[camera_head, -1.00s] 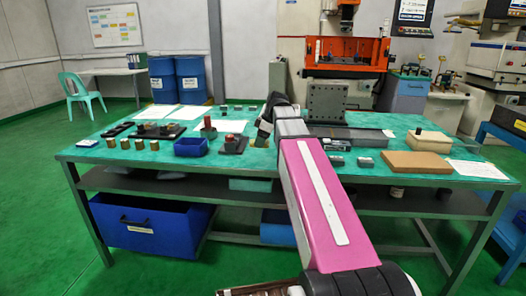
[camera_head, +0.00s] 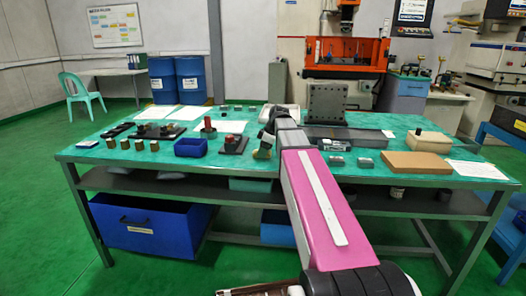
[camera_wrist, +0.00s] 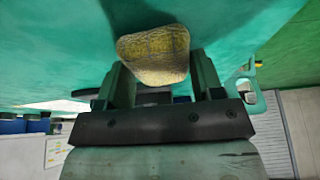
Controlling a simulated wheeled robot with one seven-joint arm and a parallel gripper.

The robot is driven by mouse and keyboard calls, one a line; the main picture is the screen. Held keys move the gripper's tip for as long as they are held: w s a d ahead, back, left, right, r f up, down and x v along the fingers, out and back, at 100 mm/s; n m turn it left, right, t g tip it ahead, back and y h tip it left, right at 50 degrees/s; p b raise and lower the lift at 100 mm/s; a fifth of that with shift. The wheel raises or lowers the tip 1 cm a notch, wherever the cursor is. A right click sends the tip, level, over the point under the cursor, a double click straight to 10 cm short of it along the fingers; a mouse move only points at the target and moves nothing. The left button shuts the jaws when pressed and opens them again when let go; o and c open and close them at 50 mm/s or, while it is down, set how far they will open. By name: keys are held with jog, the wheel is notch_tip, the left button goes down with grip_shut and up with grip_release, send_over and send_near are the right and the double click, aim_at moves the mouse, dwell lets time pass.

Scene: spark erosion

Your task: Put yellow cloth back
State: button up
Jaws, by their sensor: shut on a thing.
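The yellow cloth (camera_wrist: 154,52) is a mottled, folded, rounded piece between the two fingers of my gripper (camera_wrist: 157,68) in the wrist view. My gripper is shut on it. In the head view the cloth (camera_head: 262,154) shows as a small yellowish patch at the end of my arm, by my gripper (camera_head: 264,146). It is over the green tabletop (camera_head: 220,178), right of a dark block with a red top. I cannot tell whether the cloth touches the table.
A blue tray (camera_head: 190,147) and a dark block with a red top (camera_head: 233,143) are left of my gripper. A grey upright plate (camera_head: 327,103) and a dark shallow tray (camera_head: 362,137) stand right of it. A brown board (camera_head: 416,165) lies at right.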

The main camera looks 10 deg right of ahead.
jog(key=shift+f, duration=0.1)
jog(key=o, duration=0.9)
jog(key=v, duration=1.2)
